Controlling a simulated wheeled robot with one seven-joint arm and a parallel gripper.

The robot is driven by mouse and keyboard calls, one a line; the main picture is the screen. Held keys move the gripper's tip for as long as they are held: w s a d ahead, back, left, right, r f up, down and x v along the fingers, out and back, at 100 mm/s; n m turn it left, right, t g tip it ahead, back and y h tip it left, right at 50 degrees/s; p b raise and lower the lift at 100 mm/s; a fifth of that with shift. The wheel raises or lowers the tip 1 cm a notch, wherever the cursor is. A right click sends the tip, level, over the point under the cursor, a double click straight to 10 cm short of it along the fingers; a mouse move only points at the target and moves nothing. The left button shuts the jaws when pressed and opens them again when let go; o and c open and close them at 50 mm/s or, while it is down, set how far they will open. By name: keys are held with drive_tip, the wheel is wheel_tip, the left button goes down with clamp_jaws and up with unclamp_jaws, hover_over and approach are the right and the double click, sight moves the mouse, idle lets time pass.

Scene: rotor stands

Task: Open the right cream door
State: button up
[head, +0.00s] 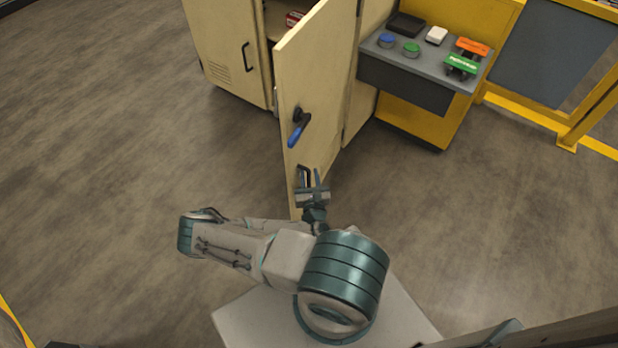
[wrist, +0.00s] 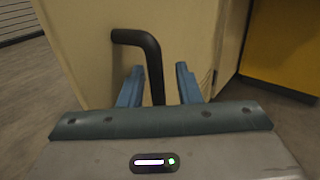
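The right cream door (head: 318,85) stands ajar, swung well out from the cabinet, in the head view. A lever with a blue grip (head: 298,131) is on its face. My gripper (head: 311,177) is low at the door's face, below that lever. In the wrist view, a black bar handle (wrist: 153,62) on the cream door (wrist: 90,50) runs between the two blue-grey fingers of my gripper (wrist: 160,85). The fingers are apart, with a gap showing on each side of the bar. In the head view my gripper partly hides this handle.
The left cream door (head: 222,50) with a black handle looks shut. A red item (head: 293,19) shows inside the cabinet. A grey console (head: 420,70) with buttons stands right of the door, beside a yellow frame (head: 575,125). The floor left of the door is clear.

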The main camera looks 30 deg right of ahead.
drive_tip(key=shift+a, duration=0.25)
drive_tip(key=p+v, duration=0.1)
drive_tip(key=v, duration=1.2)
drive_tip(key=shift+s, duration=0.35)
drive_tip(key=shift+a, duration=0.15)
wheel_tip(320, 180, up, 29)
drive_tip(key=w+a+m+g+h+p, duration=0.2)
drive_tip(key=m+g+h+p, duration=0.55)
drive_tip(key=m+g, duration=1.2)
drive_tip(key=s+a+r+m+t+y+p, duration=0.2)
drive_tip(key=r+y, duration=0.3)
drive_tip(key=r, duration=0.5)
drive_tip(key=s+a+r+m+t+y+p, duration=0.1)
drive_tip(key=a+r+m+y, duration=0.4)
drive_tip(key=r, duration=0.5)
drive_tip(key=s+a+r+m+t+y+p, duration=0.2)
drive_tip(key=a+r+m+t+y+p, duration=0.1)
drive_tip(key=r, duration=0.6)
drive_tip(key=a+m+y+p, duration=0.1)
drive_tip(key=y, duration=0.1)
drive_tip(key=shift+s+a+r+y, duration=0.2)
drive_tip(key=shift+s+r+y, duration=0.15)
drive_tip(key=shift+r, duration=0.05)
